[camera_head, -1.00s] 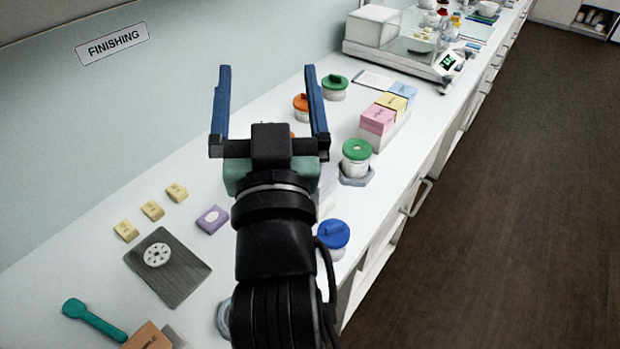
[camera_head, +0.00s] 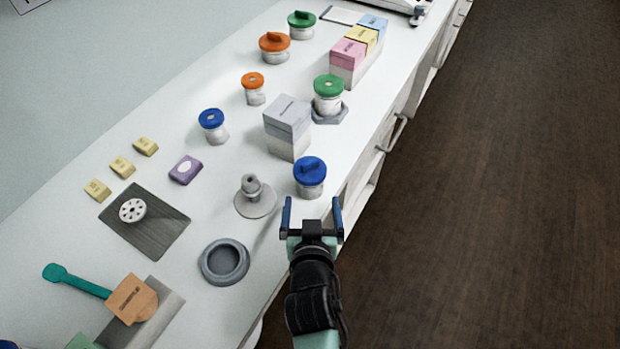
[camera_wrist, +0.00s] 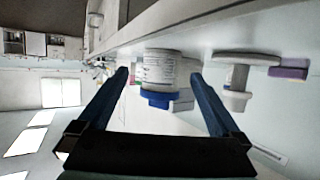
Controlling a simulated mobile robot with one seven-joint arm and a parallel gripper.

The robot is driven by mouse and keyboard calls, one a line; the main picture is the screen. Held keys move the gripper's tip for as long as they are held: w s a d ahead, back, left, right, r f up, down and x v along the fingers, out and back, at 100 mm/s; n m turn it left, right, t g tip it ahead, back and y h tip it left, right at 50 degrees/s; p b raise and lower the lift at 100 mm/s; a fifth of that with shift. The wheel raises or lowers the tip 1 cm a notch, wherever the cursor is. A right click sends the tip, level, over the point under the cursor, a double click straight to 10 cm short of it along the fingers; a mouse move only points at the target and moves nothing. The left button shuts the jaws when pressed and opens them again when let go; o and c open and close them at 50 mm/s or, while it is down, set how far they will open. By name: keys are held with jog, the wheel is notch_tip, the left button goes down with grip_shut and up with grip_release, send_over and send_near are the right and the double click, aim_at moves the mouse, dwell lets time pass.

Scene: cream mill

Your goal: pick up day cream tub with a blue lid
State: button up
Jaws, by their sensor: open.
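A white tub with a blue lid (camera_head: 310,166) stands upright near the bench's front edge, and the lid has a raised grip. My gripper (camera_head: 312,208) is open and empty just in front of it, the blue fingers pointing at it. In the wrist view a labelled white tub (camera_wrist: 160,68) appears upside down between the open fingers, apart from both; the label is too small to read. A second, smaller blue-lidded tub (camera_head: 212,127) stands farther left. I cannot tell from the labels which is day cream.
A grey-lilac box stack (camera_head: 288,127) stands just behind the near tub. A spindle on a round base (camera_head: 255,198) and a grey dish (camera_head: 224,262) are to its left. A green-lidded jar (camera_head: 328,95) sits behind. The floor at right is clear.

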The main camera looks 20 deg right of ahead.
aim_at(310, 193)
jog(key=shift+p+x, duration=0.4)
jog(key=shift+x, duration=2.9)
jog(key=shift+w+a+r, duration=0.1)
jog(key=shift+a+r, duration=0.05)
grip_shut()
